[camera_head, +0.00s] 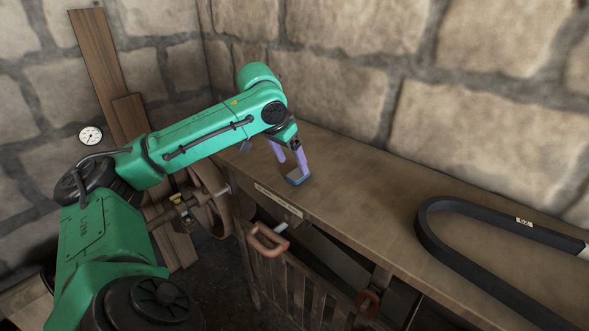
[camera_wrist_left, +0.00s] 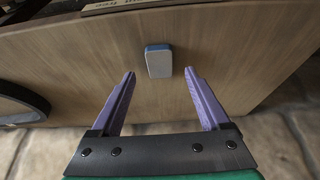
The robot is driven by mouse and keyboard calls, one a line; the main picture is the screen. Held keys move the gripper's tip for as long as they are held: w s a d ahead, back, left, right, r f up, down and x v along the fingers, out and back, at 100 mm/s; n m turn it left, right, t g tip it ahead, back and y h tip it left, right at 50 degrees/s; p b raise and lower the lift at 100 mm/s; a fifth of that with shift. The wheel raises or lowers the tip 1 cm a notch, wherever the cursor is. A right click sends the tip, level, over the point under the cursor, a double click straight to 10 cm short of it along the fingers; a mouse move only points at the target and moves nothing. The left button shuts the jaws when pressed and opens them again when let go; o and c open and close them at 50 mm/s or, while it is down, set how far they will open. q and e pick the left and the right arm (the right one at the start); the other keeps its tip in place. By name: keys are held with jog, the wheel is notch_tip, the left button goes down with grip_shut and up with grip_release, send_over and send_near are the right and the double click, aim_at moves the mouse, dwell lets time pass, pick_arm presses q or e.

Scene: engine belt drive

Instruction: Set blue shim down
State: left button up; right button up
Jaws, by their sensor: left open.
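The blue shim (camera_head: 297,177) is a small block lying on the wooden bench top, near its front edge at the far left end. In the left wrist view the shim (camera_wrist_left: 158,61) shows a pale grey top and a blue side. It lies on the wood just beyond the fingertips, between their lines. My left gripper (camera_head: 291,160) has purple fingers pointing down at the shim in the head view. In the left wrist view the left gripper (camera_wrist_left: 159,75) is open with nothing between its fingers. My right gripper is not in view.
The wooden bench (camera_head: 365,205) runs along a stone wall. A black belt (camera_head: 463,262) lies on its right part, and the bench top between belt and shim is clear. A label plate (camera_head: 278,199) sits at the front edge, with a brown handle (camera_head: 268,241) below.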

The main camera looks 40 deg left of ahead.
pick_arm(q)
jog(key=v, duration=0.8)
jog(key=shift+p, duration=0.4)
jog(key=shift+s+d, duration=0.1)
